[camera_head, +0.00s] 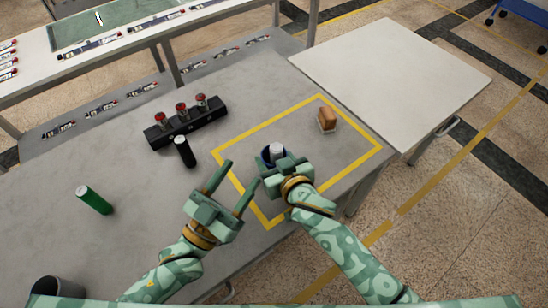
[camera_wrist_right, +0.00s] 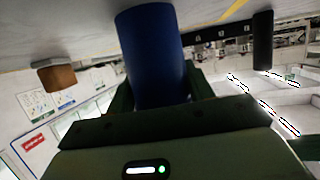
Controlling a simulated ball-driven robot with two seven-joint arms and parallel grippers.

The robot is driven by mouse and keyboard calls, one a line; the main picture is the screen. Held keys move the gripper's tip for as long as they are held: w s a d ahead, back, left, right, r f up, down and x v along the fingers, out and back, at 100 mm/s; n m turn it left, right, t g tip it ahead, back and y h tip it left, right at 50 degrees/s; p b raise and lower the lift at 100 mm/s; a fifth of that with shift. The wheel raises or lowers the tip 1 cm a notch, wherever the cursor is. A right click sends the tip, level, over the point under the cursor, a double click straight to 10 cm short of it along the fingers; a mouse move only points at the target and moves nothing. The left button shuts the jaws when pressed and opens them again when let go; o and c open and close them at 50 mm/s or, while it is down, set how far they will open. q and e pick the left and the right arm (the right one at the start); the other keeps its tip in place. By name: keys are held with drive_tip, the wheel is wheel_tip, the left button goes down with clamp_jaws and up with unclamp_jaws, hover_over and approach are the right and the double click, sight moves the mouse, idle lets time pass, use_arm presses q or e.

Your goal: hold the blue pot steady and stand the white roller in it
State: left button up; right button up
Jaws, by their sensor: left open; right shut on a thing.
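The blue pot (camera_head: 265,154) stands inside the yellow outline on the grey table, and my right gripper (camera_head: 277,166) is shut on it. The pot (camera_wrist_right: 155,55) fills the middle of the right wrist view, between the two fingers. The white roller (camera_head: 277,149) is in the pot, with its pale end showing at the mouth; its lower part is hidden and I cannot tell whether it touches the bottom. It looks about upright. My left gripper (camera_head: 238,175) is open and empty, just left of the pot.
A brown block (camera_head: 327,119) sits at the outline's back right. A black rack (camera_head: 187,123) with red-topped pieces and a black cylinder (camera_head: 184,151) stand to the left. A green cylinder (camera_head: 94,200) and a dark bin (camera_head: 57,288) are farther left. A bare white table (camera_head: 390,78) adjoins.

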drive_tip(key=o, duration=1)
drive_tip(key=shift+o, duration=0.2)
drive_tip(key=v, duration=1.2)
